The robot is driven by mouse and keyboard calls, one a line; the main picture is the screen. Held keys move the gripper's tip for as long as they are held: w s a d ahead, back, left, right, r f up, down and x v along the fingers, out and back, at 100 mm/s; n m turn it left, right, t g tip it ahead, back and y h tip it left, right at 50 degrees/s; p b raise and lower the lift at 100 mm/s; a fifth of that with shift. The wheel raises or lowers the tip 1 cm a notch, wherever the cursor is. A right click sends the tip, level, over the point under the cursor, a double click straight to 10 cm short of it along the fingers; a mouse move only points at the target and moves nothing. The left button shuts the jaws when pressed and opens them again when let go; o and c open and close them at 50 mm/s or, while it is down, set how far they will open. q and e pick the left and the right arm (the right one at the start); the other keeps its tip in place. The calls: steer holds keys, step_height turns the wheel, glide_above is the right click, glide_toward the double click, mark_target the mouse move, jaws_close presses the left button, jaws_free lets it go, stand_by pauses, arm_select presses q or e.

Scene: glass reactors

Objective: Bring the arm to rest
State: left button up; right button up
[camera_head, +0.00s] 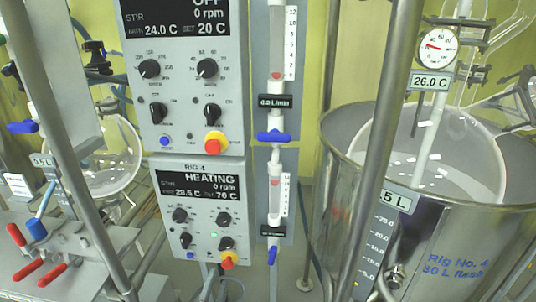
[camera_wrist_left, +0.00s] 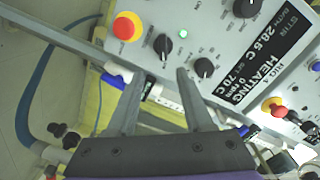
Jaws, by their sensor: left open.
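My left gripper (camera_wrist_left: 159,77) shows in the left wrist view, with its two grey fingers spread apart and nothing held between them. The fingers point toward the lower control panel (camera_wrist_left: 205,38), labelled HEATING, which appears turned and close by. The fingertips lie near its black knobs in the picture; I cannot tell how far off the panel they are. In the head view the same HEATING panel (camera_head: 203,250) reads 0 rpm and 70 C set. I cannot make out the left gripper in the head view. My right gripper is not in view.
An upper control panel (camera_head: 180,130) reads OFF. Flowmeters with blue valves (camera_head: 274,137) stand beside the panels. A steel vessel (camera_head: 450,235) with a glass flask is at right. Metal poles (camera_head: 385,130) cross the view.

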arm_select(q)
steer(key=s+f+n+g, duration=0.2)
steer(key=s+n+g, duration=0.4)
steer(key=s, duration=0.6)
steer(key=s+f+n+g, duration=0.2)
steer(key=s+n+g, duration=0.45)
steer(key=s, duration=0.65)
step_height(320, 180, up, 21)
steer(key=p, duration=1.8)
steer(key=shift+w+a+y+p, duration=0.3)
steer(key=shift+w+a, duration=0.1)
steer(key=shift+a, duration=0.05)
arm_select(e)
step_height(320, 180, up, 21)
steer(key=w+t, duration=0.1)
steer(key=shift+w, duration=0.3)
arm_select(q)
steer(key=shift+s+f+m+t, duration=0.1)
steer(key=shift+m+t, duration=0.15)
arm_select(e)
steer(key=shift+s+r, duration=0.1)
arm_select(q)
steer(key=shift+o, duration=0.3)
